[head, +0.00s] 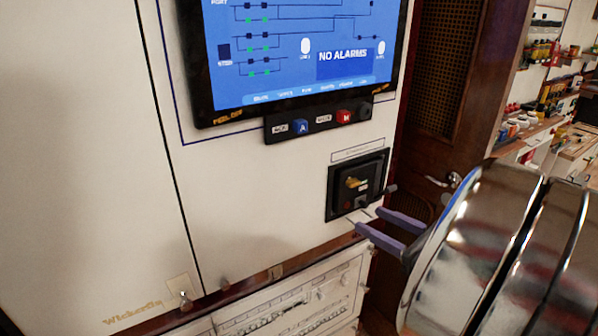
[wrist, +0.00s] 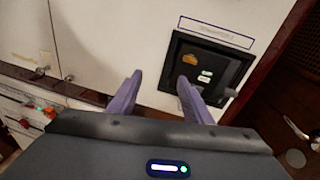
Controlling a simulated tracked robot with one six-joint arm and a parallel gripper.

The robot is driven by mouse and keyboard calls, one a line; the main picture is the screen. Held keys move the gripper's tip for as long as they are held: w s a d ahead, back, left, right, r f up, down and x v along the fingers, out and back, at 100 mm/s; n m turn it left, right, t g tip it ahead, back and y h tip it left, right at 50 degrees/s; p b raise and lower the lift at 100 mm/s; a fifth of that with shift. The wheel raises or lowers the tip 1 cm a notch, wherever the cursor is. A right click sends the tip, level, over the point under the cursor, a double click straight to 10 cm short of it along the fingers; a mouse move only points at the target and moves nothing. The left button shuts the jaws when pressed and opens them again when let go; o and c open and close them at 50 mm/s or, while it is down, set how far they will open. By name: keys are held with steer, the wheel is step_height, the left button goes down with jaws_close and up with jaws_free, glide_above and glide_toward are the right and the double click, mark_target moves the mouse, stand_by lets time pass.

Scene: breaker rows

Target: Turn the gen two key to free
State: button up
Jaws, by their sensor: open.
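A black square switch panel (head: 336,202) is set in the white wall at the right, with a label strip above it too small to read. It carries a yellow-orange handle or key (head: 355,183) and small pale tags; which part is the gen two key I cannot tell. My gripper (head: 371,221) is open and empty, its purple fingers just below and in front of the panel. In the wrist view the panel (wrist: 230,70) is to the right, and the right finger of my gripper (wrist: 160,77) overlaps its lower left part. The yellow part (wrist: 204,58) lies above that finger.
A screen reading NO ALARMS (head: 290,50) is above, with a button strip (head: 318,120) under it. A drawn-on white lower panel (head: 290,300) is below. A wooden door with a handle (head: 445,181) and cluttered shelves (head: 545,100) are at right.

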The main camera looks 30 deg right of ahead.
mark_target(357, 184)
steer(key=s+d+m, duration=0.1)
steer(key=d+r+m+t+h, duration=0.1)
steer(key=d, duration=0.1)
steer(key=s+d+h, duration=0.1)
steer(key=shift+s+d+r+m, duration=0.2)
steer(key=shift+s+d+m, duration=0.1)
steer(key=shift+d+m, duration=0.1)
steer(key=shift+w+a, duration=0.15)
steer(key=shift+w, duration=6.8)
steer(key=c, duration=1.1)
